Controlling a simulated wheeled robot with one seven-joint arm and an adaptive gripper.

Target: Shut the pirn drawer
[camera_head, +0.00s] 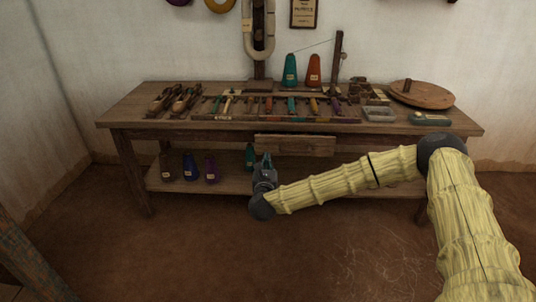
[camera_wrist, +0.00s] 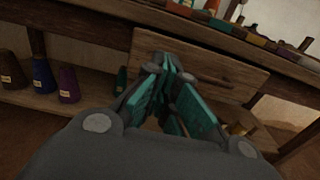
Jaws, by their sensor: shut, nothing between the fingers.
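The pirn drawer's wooden front (camera_head: 300,146) sits below the middle of the bench top in the head view. It also fills the upper middle of the wrist view (camera_wrist: 222,77). It appears to stand a little out from the bench's front rail, but how far I cannot tell. Its inside is hidden. My gripper (camera_head: 266,160) is in front of the drawer's left part and slightly below it. In the wrist view its teal fingers (camera_wrist: 168,70) are together and empty, pointing at the drawer front. Whether they touch it I cannot tell.
The wooden bench (camera_head: 130,118) carries shuttles, a row of coloured pirns, two thread cones and a round wooden disc (camera_head: 422,93). Several cones stand on the lower shelf (camera_head: 226,185), one close behind my gripper. The floor (camera_head: 190,245) in front is clear.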

